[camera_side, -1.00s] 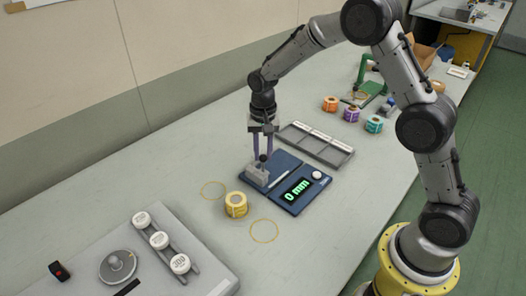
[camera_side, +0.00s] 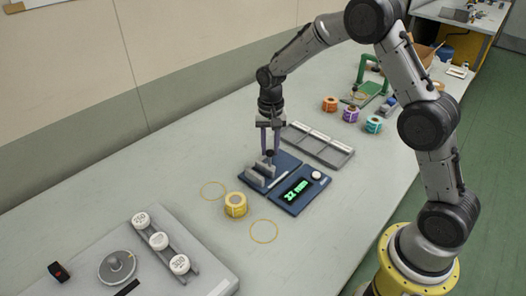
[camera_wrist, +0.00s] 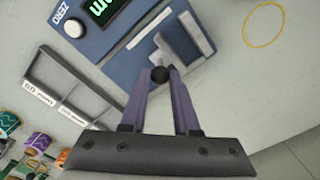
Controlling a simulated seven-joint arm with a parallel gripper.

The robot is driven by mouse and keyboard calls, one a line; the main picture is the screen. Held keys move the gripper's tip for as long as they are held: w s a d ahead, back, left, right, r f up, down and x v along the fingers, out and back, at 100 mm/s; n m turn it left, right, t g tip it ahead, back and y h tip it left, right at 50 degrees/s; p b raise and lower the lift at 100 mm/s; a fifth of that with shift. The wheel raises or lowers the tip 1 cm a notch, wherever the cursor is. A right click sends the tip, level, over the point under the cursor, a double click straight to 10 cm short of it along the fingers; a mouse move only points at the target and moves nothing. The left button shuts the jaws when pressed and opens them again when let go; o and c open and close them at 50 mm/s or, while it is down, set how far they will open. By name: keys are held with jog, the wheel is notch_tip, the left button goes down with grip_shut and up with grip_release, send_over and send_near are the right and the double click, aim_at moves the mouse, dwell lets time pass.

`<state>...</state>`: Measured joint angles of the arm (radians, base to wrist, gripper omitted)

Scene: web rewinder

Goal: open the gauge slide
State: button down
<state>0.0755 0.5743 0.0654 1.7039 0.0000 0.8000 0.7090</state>
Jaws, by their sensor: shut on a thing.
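The blue gauge (camera_side: 285,181) lies on the table, its green display (camera_side: 297,188) reading about 32 mm. Its grey slide (camera_side: 266,168) stands a little apart from the grey fixed jaw (camera_side: 254,178), so there is a gap between them. My gripper (camera_side: 270,154) points down at the slide. In the wrist view my gripper (camera_wrist: 160,77) is shut on the slide's dark round knob (camera_wrist: 160,74), with the grey slide (camera_wrist: 168,52) just beyond it. The fingers partly hide the knob.
A yellow roll (camera_side: 236,204) stands close in front of the gauge, near two yellow rings marked on the table. A grey tray (camera_side: 318,145) lies behind the gauge. Orange, purple and teal rolls (camera_side: 351,114) stand farther back. A grey plate with white-capped weights (camera_side: 159,241) is front left.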

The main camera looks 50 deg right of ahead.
jog(key=d, duration=0.6)
jog(key=c, duration=0.6)
grip_release()
jog(key=shift+c, duration=0.2)
jog(key=shift+a, duration=0.1)
notch_tip(320, 180, up, 14)
